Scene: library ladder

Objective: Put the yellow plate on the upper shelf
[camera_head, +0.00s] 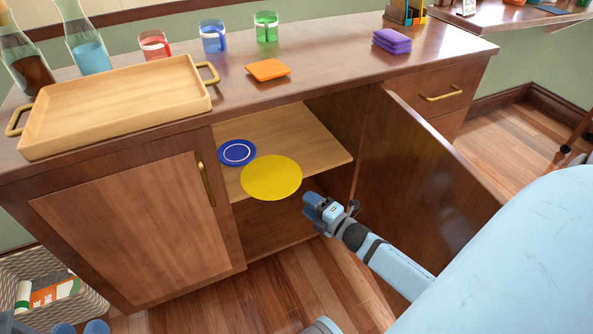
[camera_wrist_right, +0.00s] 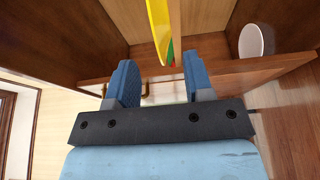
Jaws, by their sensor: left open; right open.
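The yellow plate (camera_head: 271,178) lies flat on the shelf (camera_head: 318,150) inside the open cabinet, with its near edge past the shelf's front edge. In the right wrist view the plate (camera_wrist_right: 158,28) shows edge-on, with a green edge (camera_wrist_right: 170,52) against it beside the shelf (camera_wrist_right: 174,22). My right gripper (camera_head: 308,203) is just in front of the shelf, near the plate's right side. Its fingers (camera_wrist_right: 162,82) are apart with nothing between them; the plate is beyond the tips. My left gripper (camera_head: 81,327) shows only its open fingertips at the bottom left.
A blue plate (camera_head: 237,153) lies left of the yellow one. A white round vessel (camera_wrist_right: 256,41) stands on the shelf's other side. The open door (camera_head: 425,170) flanks my right arm. The countertop holds a wooden tray (camera_head: 115,100), mugs, bottles and an orange coaster (camera_head: 267,70).

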